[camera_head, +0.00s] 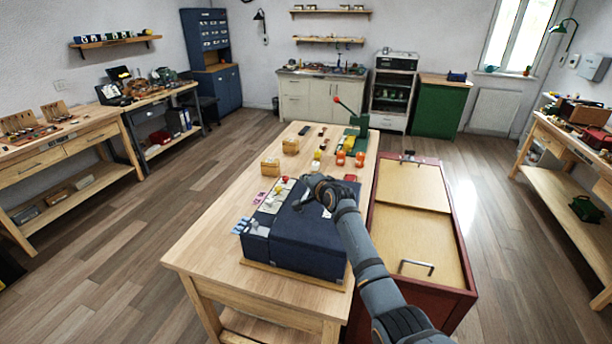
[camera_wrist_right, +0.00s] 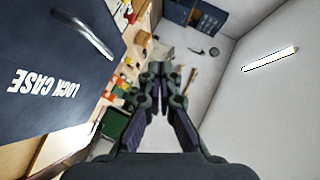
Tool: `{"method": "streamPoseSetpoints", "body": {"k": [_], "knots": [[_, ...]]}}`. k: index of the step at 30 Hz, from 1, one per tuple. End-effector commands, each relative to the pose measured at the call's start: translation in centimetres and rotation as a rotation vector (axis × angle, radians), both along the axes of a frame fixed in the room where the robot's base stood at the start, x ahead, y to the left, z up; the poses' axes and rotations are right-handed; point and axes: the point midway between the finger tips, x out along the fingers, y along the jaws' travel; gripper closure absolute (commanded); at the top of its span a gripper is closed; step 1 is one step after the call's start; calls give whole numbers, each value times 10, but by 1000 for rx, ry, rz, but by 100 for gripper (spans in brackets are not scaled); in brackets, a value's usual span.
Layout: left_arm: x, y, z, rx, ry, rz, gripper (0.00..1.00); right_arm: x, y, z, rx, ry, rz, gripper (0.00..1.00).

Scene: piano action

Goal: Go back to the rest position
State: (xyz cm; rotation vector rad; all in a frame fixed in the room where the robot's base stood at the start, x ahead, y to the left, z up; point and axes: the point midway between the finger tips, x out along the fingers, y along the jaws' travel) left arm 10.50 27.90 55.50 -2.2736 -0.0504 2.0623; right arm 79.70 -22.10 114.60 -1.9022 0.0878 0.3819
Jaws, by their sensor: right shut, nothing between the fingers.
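My right gripper (camera_head: 308,186) is over the far part of a dark blue case (camera_head: 292,240) on the wooden workbench (camera_head: 215,222). Its arm comes in from the lower right and hides part of the case. In the right wrist view the fingers (camera_wrist_right: 160,72) are together with nothing between them. The case also shows there at the left (camera_wrist_right: 55,70), with white lettering reading LOCK CASE and a shiny metal handle (camera_wrist_right: 84,34). The fingers are apart from that handle in this view. My left gripper is not in view.
Small wooden blocks (camera_head: 270,167), orange and yellow pieces and a green press with a red lever (camera_head: 350,108) stand on the far bench. A red cabinet (camera_head: 455,262) with pale panels adjoins the bench's right side. Open floor (camera_head: 110,255) lies to the left.

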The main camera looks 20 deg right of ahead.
Motion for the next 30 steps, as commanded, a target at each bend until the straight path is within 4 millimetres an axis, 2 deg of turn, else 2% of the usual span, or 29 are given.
{"method": "streamPoseSetpoints", "body": {"k": [4,10,12,14,17,19,22,24,27,30], "knots": [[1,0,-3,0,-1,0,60,-11,5,10,0,-1,2,100],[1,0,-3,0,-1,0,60,-14,6,15,0,0,0,100],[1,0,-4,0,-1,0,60,-18,6,9,-13,9,4,100],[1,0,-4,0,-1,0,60,-29,6,-5,-52,35,18,100],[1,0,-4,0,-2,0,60,-72,5,-51,-195,125,73,100],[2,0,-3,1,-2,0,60,-119,4,-89,-336,212,138,100],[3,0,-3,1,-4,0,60,-189,0,-130,-526,334,247,100],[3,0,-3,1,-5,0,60,-236,-2,-149,-635,408,323,100],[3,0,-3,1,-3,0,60,-292,-6,-165,-755,496,422,100],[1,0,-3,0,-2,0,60,-337,-9,-172,-843,562,506,100]]}}
